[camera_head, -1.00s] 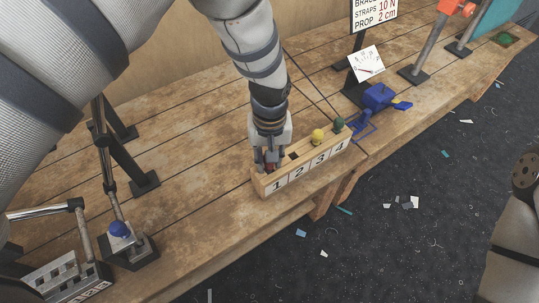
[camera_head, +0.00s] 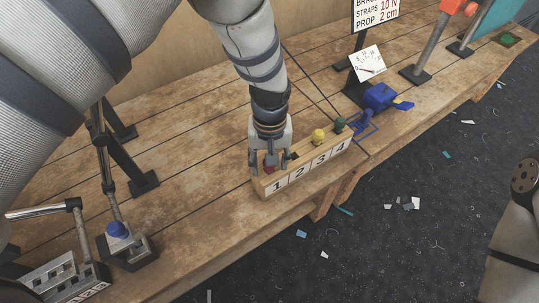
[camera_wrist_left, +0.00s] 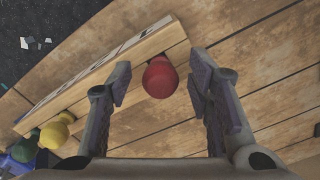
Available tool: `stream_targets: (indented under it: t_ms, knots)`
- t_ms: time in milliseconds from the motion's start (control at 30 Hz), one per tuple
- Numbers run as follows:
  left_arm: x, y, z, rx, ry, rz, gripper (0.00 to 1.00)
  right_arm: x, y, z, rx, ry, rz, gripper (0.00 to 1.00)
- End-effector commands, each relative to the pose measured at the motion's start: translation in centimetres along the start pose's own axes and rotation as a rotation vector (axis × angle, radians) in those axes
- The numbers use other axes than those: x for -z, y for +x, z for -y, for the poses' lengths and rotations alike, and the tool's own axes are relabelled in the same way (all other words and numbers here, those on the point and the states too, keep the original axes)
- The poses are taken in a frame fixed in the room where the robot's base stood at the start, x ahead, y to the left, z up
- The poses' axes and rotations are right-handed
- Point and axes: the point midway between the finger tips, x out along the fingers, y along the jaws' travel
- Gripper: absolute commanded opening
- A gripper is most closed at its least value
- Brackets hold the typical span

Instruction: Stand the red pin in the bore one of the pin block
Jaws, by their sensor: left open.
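The pin block (camera_head: 266,187) is a wooden block with bores labelled 1 to 4, near the front edge of the bench. The red pin (camera_wrist_left: 160,77) shows its round head at the bore one end of the block, and how deep it sits cannot be told. My left gripper (camera_head: 270,167) is open above that end, its fingers on either side of the red pin and apart from it. My right gripper is out of view.
A yellow pin (camera_head: 318,136) stands in bore three and a green pin (camera_head: 339,124) in bore four. A blue device (camera_head: 379,97) stands to the right. A blue-knobbed fixture (camera_head: 118,232) stands at left. The bench between fixture and block is clear.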

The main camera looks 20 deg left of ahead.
Motion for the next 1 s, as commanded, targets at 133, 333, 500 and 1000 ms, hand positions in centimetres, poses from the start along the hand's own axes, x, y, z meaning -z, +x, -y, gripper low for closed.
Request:
stream_targets:
  t_ms: [133, 333, 500, 1000]
  knots:
    - [0.2, -3.2, -0.1, -0.002, 0.0, -0.006, 0.47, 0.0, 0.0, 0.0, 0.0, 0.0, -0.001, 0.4]
    - [0.1, -8.6, -0.1, -0.003, -0.001, -0.005, 0.47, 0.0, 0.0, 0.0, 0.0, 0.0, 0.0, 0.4]
    - [0.1, -11.2, 0.0, -0.002, 0.0, -0.003, 0.47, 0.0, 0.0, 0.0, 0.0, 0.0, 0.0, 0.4]
    - [0.0, -11.7, 0.0, -0.001, 0.0, -0.001, 0.47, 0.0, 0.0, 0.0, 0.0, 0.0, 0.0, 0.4]
